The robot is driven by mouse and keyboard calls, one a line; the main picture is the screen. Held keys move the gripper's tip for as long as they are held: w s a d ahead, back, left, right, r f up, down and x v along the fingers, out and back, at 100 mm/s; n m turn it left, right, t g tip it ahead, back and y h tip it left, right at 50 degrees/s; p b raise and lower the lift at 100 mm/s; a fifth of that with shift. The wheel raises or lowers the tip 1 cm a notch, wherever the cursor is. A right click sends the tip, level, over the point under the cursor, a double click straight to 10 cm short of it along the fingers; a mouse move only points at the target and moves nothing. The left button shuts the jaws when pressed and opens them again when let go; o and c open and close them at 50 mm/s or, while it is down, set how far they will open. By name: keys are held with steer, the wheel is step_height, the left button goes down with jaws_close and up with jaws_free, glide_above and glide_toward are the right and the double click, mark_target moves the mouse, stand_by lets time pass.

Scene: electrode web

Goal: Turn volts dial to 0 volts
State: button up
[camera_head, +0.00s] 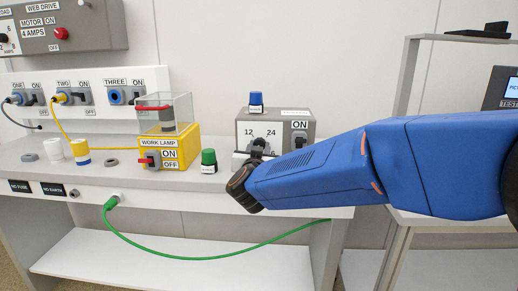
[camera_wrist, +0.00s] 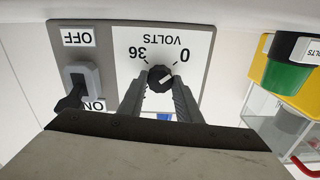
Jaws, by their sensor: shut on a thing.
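The volts dial (camera_wrist: 160,77) is a small dark round knob on the white VOLTS panel of a grey box (camera_head: 245,127). In the wrist view, which is upside down, the marks 0 (camera_wrist: 185,55) and 36 (camera_wrist: 137,53) show beyond the knob. A short pale line on the knob slants toward the 0 side, but its exact setting is hard to tell. My gripper (camera_wrist: 160,84) is shut on the dial, one finger on each side.
A switch (camera_head: 299,138) marked ON and OFF sits beside the dial. A green-topped piece (camera_head: 208,160) and the yellow work lamp box (camera_head: 182,152) stand to the left. A green cable (camera_head: 190,257) hangs below the bench front.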

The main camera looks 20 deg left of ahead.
steer(key=shift+f+n, duration=0.15)
steer(key=shift+n, duration=0.55)
steer(key=o, duration=1)
steer(key=shift+o, duration=0.2)
steer(key=v, duration=1.7)
steer(key=shift+s, duration=0.25)
